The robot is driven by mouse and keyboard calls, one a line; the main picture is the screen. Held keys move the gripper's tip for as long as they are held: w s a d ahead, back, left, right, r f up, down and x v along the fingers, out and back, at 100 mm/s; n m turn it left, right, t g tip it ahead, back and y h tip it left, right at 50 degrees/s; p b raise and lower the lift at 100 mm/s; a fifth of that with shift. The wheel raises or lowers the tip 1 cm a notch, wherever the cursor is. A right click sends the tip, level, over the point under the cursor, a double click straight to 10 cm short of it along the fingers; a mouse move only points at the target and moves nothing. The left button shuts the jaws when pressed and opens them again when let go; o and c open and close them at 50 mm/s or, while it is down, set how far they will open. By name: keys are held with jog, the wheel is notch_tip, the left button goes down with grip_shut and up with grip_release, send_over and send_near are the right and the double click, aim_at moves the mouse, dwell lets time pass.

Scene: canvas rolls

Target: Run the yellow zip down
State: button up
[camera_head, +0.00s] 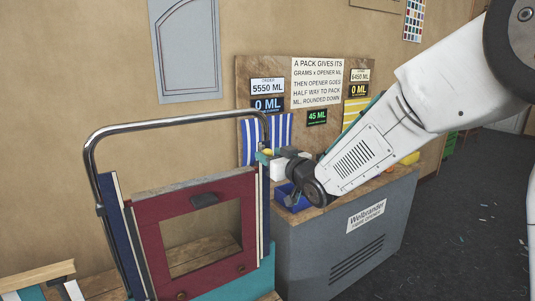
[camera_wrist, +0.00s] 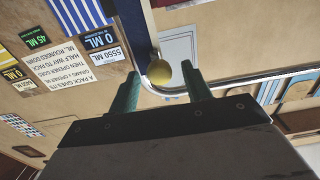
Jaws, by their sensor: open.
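A round yellow knob, which looks like the pull of the yellow zip (camera_head: 267,152), sits near the top right of the metal-tube frame, by a dark blue upright strip (camera_head: 263,195). In the wrist view the yellow knob (camera_wrist: 160,74) shows between the two green fingers of my gripper (camera_wrist: 160,71), with a gap on each side. The dark blue strip (camera_wrist: 132,25) runs away from it there. In the head view my gripper (camera_head: 266,157) is at the knob's height. Its fingers are open and hold nothing. Zip teeth are too small to make out.
A bent metal tube (camera_head: 180,119) arches over a maroon panel (camera_head: 150,235) with a square opening. A grey opener cabinet (camera_head: 345,240) stands to the right, with a blue bin (camera_head: 288,197) on it. A board of signs (camera_head: 317,80) is behind.

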jog(key=shift+x, duration=1.15)
jog(key=shift+c, duration=0.3)
